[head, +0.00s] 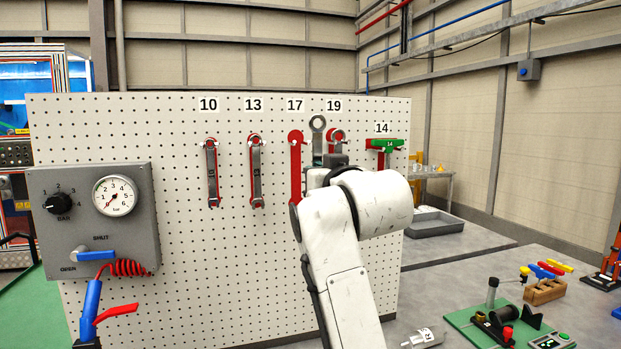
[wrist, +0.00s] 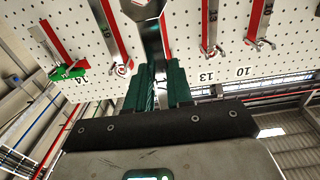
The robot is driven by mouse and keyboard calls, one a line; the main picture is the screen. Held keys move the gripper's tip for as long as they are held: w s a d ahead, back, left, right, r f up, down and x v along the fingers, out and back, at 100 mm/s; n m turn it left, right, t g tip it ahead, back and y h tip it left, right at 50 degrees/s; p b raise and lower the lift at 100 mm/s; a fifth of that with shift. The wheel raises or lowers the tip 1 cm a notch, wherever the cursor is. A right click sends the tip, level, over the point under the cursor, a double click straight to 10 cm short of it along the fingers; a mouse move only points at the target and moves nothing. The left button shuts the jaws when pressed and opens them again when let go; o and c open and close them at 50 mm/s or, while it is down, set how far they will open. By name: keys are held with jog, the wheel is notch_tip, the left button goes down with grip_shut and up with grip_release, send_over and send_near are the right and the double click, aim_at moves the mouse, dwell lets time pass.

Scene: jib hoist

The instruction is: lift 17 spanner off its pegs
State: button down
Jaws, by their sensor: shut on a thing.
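The 17 spanner (head: 318,124) is a grey steel spanner, held upright in front of the pegboard with its ring end above my gripper (head: 325,162). It stands apart from its red outline (head: 296,170), which is bare under the 17 label. In the wrist view, the green fingers of my gripper (wrist: 160,85) are shut on the spanner's shank (wrist: 154,45), and its wider end is at the top edge. My arm hides the lower part of the spanner in the head view.
The 19 spanner (head: 336,136) hangs close on the right, partly hidden. The 13 spanner (head: 255,172) and 10 spanner (head: 212,174) hang to the left. A green 14 T-handle tool (head: 385,144) is on the right. A grey gauge box (head: 95,220) is at the far left.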

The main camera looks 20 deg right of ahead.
aim_at(318, 165)
jog(key=shift+s+r+p, duration=0.15)
jog(key=shift+s+r, duration=0.1)
jog(key=shift+s, duration=0.45)
jog(key=shift+s+r+p, duration=0.2)
jog(key=shift+s+r, duration=0.1)
jog(key=shift+s, duration=0.35)
jog(key=shift+s+r+p, duration=0.15)
jog(key=shift+s+r, duration=0.1)
jog(key=shift+s, duration=0.45)
jog(key=shift+s, duration=0.1)
jog(key=s+p, duration=0.1)
jog(key=s, duration=1)
jog(key=shift+p, duration=0.4)
dwell(0.4)
